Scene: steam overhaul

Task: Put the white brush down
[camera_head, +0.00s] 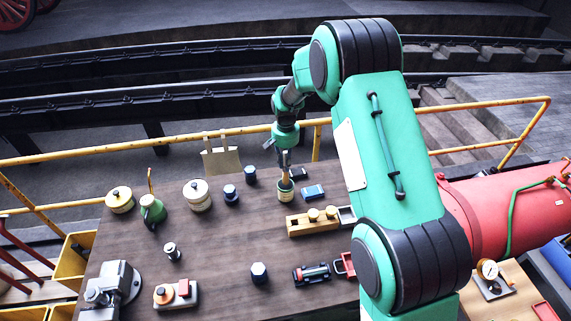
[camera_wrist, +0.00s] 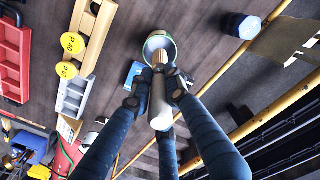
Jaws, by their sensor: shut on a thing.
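The white brush (camera_wrist: 159,104) is between the dark fingers of my gripper (camera_wrist: 160,85) in the wrist view. My gripper is shut on the brush. I cannot tell how deep the brush reaches into the pot.
A yellow rail (camera_head: 90,155) runs behind. The table's middle has free room.

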